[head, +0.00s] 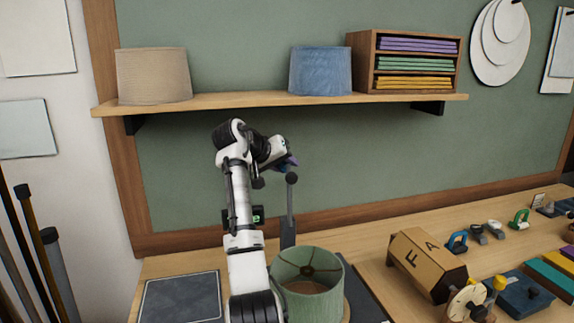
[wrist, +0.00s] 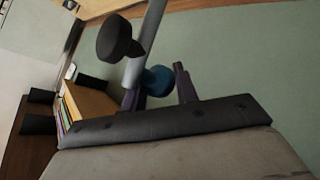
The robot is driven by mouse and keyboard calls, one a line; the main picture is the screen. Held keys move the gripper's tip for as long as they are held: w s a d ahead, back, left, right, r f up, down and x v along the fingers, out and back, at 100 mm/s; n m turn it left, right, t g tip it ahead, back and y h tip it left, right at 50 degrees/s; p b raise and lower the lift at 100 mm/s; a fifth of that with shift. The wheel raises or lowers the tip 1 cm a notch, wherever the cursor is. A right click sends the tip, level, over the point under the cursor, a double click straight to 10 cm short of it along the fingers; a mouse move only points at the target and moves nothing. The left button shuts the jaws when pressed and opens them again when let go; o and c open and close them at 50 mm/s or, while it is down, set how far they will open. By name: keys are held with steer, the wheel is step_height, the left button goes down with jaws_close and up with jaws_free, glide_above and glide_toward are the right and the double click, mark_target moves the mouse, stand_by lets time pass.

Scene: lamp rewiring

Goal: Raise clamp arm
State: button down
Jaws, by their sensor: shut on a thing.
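The clamp arm (head: 290,203) is a grey lever standing nearly upright behind the green lampshade (head: 325,280), with a dark round knob near its top. In the wrist view it is a grey rod (wrist: 149,32) with a dark knob (wrist: 118,40) beside it and a blue knob (wrist: 158,80) at its near end. My gripper (head: 289,162) is at the top of the lever. In the wrist view my purple fingers (wrist: 159,88) stand either side of the blue knob and are shut on it. The exact contact is partly hidden.
A shelf (head: 230,101) above carries a beige shade (head: 153,76), a blue shade (head: 320,71) and a wooden rack (head: 412,87). A cardboard box (head: 425,262) and small parts lie on the bench at right. A dark mat (head: 180,298) lies at left.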

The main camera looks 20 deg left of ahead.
steer(key=shift+a+f, duration=0.25)
steer(key=shift+f, duration=0.35)
steer(key=c, duration=1.1)
jaws_free()
steer(key=shift+a+r, duration=0.1)
steer(key=shift+w, duration=0.1)
steer(key=shift+d+r, duration=0.15)
steer(key=shift+d, duration=0.05)
steer(key=b+v, duration=0.4)
steer(key=v, duration=0.9)
steer(key=shift+a+r, duration=0.25)
steer(key=shift+r, duration=0.05)
